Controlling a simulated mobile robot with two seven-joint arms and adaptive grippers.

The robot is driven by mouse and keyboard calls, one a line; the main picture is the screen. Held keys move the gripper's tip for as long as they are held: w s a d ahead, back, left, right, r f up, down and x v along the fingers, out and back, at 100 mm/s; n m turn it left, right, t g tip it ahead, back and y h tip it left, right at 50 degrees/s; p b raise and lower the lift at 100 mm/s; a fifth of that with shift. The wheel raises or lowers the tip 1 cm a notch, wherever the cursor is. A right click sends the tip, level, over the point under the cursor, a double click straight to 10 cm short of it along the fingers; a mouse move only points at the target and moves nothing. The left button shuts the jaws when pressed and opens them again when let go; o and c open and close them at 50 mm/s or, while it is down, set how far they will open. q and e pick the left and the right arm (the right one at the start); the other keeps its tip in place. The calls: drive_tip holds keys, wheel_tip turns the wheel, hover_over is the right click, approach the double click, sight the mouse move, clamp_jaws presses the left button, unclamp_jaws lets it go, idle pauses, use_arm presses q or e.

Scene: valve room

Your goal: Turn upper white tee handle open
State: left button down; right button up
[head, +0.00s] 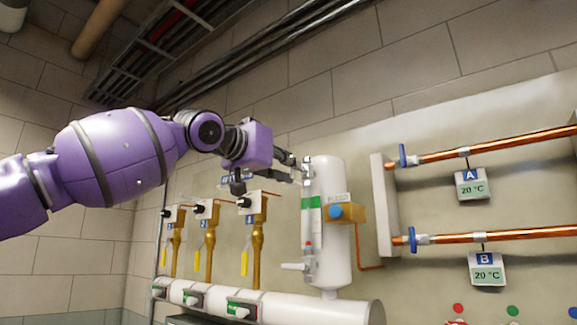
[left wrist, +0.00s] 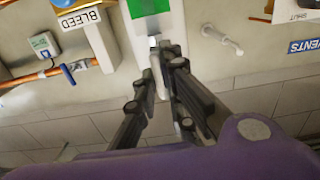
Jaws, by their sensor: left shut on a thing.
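The white upright cylinder (head: 333,235) on the wall carries a sight gauge with a green strip (head: 316,212) along its left side. My left gripper (head: 291,168) reaches in from the left at the top of this gauge. It is shut on the upper white tee handle, which the fingers mostly hide. In the left wrist view my left gripper (left wrist: 155,75) has its fingertips at the gauge's end, with the green strip (left wrist: 148,10) just beyond. The lower white tee handle (head: 294,266) sticks out to the left, free of the gripper. My right gripper is out of view.
A brass block with a blue knob (head: 336,212) sits right of the gauge. Copper pipes (head: 510,146) run along the right wall.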

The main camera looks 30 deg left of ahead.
use_arm(q)
drive_tip(key=shift+w+f, duration=0.1)
drive_tip(key=shift+f, duration=0.15)
drive_tip(key=c, duration=1.9)
unclamp_jaws()
drive_tip(key=shift+c, duration=0.2)
drive_tip(key=shift+o, duration=0.5)
drive_tip(key=shift+r, duration=0.15)
drive_tip(key=s+a, duration=0.1)
drive_tip(key=s, duration=1.1)
drive_tip(key=shift+s+r, duration=0.1)
